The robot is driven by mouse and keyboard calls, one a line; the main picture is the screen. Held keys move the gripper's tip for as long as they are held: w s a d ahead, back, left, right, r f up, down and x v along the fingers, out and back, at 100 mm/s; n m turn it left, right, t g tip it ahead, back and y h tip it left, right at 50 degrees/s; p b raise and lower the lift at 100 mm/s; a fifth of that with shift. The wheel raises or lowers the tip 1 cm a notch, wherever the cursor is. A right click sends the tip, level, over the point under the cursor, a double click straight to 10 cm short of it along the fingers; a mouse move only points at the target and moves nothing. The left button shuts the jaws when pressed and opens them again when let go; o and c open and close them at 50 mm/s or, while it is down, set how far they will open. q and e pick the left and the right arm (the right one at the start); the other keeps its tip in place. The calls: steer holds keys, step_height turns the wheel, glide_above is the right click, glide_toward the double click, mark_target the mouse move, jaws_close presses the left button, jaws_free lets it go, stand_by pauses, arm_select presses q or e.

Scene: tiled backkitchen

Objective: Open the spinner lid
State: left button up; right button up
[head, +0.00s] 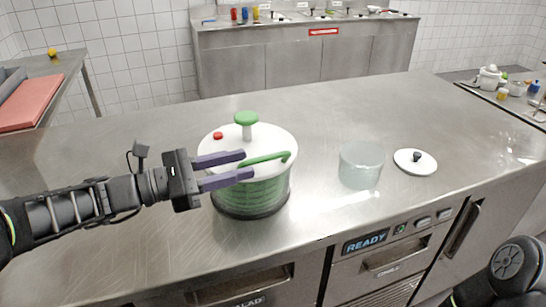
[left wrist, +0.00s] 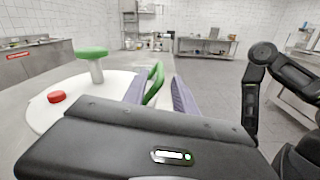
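The salad spinner (head: 250,190) stands on the steel counter, with a green basket showing through its clear bowl. Its white lid (head: 222,145) is on top, with a green knob (head: 246,118), a red button (head: 218,135) and a green handle (head: 268,158). My left gripper (head: 248,164) is over the lid, its two purple fingers apart. In the left wrist view the green handle (left wrist: 154,82) rises between the fingers, with a gap visible on the right side. The knob (left wrist: 92,54) and red button (left wrist: 56,96) are to the left there. My right gripper is out of view.
A clear glass bowl (head: 361,167) and a small white lid with a dark knob (head: 415,162) are right of the spinner. The counter (head: 330,110) is bare behind them. A red board (head: 30,100) lies on the left side table. A drawer front reads READY (head: 366,241).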

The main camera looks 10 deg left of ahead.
mark_target(284, 156)
arm_select(q)
steer(key=x, duration=0.7)
steer(key=shift+w+d+p, duration=0.25)
steer(key=shift+d+p, duration=0.1)
steer(key=shift+c, duration=0.4)
steer(key=shift+f, duration=0.1)
steer(key=c, duration=0.6)
jaws_close()
steer(key=shift+s+d+f, duration=0.1)
